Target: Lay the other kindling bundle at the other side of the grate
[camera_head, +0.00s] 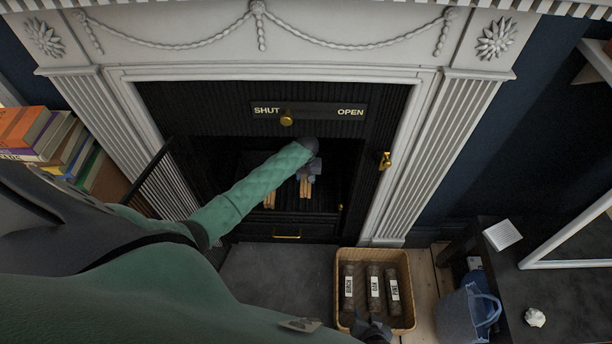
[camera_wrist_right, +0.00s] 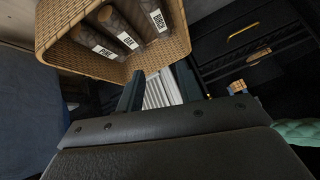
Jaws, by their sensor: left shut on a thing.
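My left arm reaches into the black fireplace, and my left gripper (camera_head: 311,172) is over the grate (camera_head: 325,196). It is shut on a pale kindling bundle (camera_head: 306,187) at the right part of the grate; the jaws hide its top. I cannot tell whether this bundle touches the grate. Another kindling bundle (camera_head: 269,199) lies further left on the grate, partly hidden by my arm. Pale kindling (camera_wrist_right: 237,87) also shows small in the right wrist view. My right gripper (camera_head: 374,328) is by the basket's front edge; its fingers (camera_wrist_right: 160,88) are apart and empty.
A wicker basket (camera_head: 409,290) with three logs labelled birch, oak and pine stands on the hearth. A damper knob (camera_head: 287,118) sits near "SHUT". The firebox door (camera_head: 165,185) stands open at left. A blue bucket (camera_head: 466,315) and dark table (camera_head: 570,305) are at right.

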